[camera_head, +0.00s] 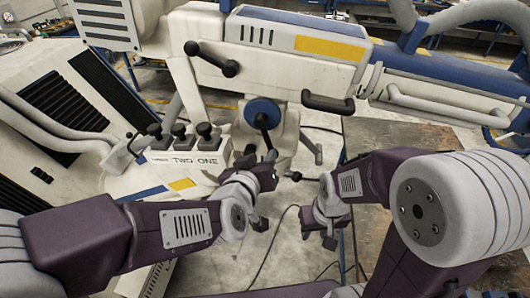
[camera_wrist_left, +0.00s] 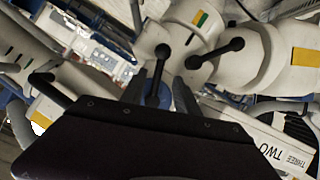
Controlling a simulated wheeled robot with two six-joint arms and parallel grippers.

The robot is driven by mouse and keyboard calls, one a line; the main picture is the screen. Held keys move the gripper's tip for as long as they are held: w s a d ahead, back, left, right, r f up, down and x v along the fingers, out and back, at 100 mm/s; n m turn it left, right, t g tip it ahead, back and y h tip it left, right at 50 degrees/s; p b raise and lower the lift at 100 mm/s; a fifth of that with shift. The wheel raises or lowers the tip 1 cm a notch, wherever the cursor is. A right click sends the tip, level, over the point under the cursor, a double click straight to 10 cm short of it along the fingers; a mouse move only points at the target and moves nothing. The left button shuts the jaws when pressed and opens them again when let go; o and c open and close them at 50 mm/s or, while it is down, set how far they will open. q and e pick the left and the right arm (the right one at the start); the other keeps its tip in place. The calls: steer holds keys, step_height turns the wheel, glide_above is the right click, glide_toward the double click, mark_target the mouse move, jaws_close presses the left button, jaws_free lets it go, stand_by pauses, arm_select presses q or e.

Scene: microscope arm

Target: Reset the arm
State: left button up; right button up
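The large white microscope arm (camera_head: 275,50), with blue and yellow trim, spans the top of the head view. A black lever (camera_head: 264,132) hangs from a blue round hub on its underside. My left gripper (camera_head: 270,158) is close by the lever's lower end. In the left wrist view my left gripper's two dark fingers (camera_wrist_left: 162,92) stand apart, and a black lever (camera_wrist_left: 156,75) with a round end shows between them. I cannot tell whether they touch it. My right gripper (camera_head: 326,210) is to the right and lower, away from the lever; its fingers are unclear.
A white box with black knobs (camera_head: 187,148), labelled TWO and ONE, stands left of my left gripper. Black handles (camera_head: 328,102) project from the arm. A worn brown table (camera_head: 400,135) is at the right. Cables lie on the grey floor.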

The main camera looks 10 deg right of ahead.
stand_by(0.3)
arm_select(q)
steer(key=a+f+g+y+b, duration=0.15)
steer(key=a+f+b, duration=0.25)
steer(key=f, duration=0.5)
steer(key=a+f+g+b, duration=0.3)
steer(key=a+f, duration=0.1)
steer(key=f, duration=0.4)
steer(key=s+a+f+g+y+b, duration=0.3)
steer(key=s+a+f+g+b, duration=0.2)
steer(key=s+a+f, duration=0.7)
steer(key=shift+a+f+g, duration=0.7)
steer(key=shift+a+g, duration=0.15)
steer(key=shift+a, duration=0.35)
steer(key=shift+w, duration=0.1)
